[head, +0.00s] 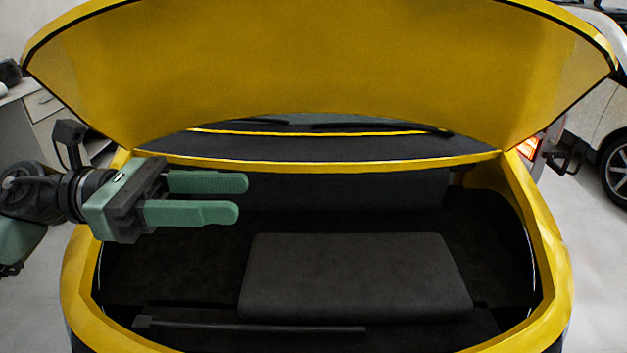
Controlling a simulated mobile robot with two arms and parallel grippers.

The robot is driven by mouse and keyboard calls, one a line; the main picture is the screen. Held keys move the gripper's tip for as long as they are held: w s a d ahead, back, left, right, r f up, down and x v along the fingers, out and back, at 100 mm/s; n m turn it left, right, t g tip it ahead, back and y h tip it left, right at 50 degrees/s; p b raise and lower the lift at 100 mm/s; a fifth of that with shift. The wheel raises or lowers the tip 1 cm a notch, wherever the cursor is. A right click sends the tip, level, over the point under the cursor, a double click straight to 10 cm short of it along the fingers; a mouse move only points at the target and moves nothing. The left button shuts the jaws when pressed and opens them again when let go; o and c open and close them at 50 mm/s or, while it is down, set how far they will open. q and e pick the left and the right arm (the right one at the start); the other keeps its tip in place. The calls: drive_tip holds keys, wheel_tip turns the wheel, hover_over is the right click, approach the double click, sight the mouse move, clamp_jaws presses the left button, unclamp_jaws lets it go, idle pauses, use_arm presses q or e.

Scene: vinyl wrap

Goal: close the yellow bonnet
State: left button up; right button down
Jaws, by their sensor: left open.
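The yellow bonnet (330,60) is raised and fills the top of the head view, its inner face towards me. Its upper edge runs out of the frame. Below it the yellow-rimmed compartment (556,265) stands open, with a dark interior. My left gripper (243,198) reaches in from the left, over the left part of the compartment. Its two green fingers are apart, with nothing between them. It is below the bonnet and does not appear to touch it. My right gripper is not in view.
A dark grey block (355,275) lies inside the compartment, with a thin dark bar (260,328) in front of it. A white car (600,100) stands at the right. A cabinet (45,110) is at the left. Pale floor (595,240) shows clear at the right.

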use_arm(q)
drive_tip(key=d+p, duration=0.5)
drive_tip(key=d, duration=0.6)
drive_tip(key=shift+s, duration=0.2)
drive_tip(key=shift+r, duration=0.1)
clamp_jaws()
idle(0.8)
unclamp_jaws()
drive_tip(key=shift+a, duration=0.1)
